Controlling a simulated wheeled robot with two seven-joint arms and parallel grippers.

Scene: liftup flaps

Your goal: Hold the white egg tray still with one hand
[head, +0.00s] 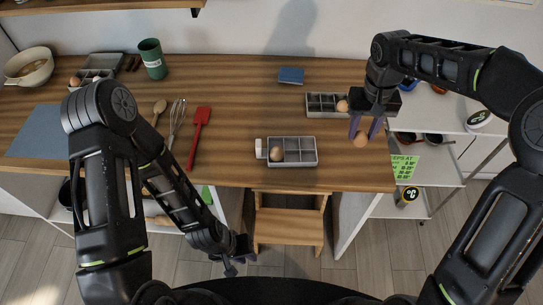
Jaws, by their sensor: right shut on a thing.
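A pale egg tray (294,163) with several compartments sits near the table's front edge, with one brown egg (277,154) in its front left compartment. A small white piece (260,148) is at its left end. A second similar tray (322,98) lies farther back, with an egg (343,106) at its right part; my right arm partly covers that tray's right end. My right gripper (364,130) points down over the table's right side, shut on a brown egg (361,141). My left gripper (238,258) hangs low in front of the table, away from both trays; its fingers are too dark to judge.
Another tray (92,73) with an egg, a bowl (29,66) and a green cup (152,58) stand at the back left. A red spatula (200,122), whisk and wooden spoon lie left of centre. A blue box (291,75) is at the back. A wooden stool (288,226) stands below.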

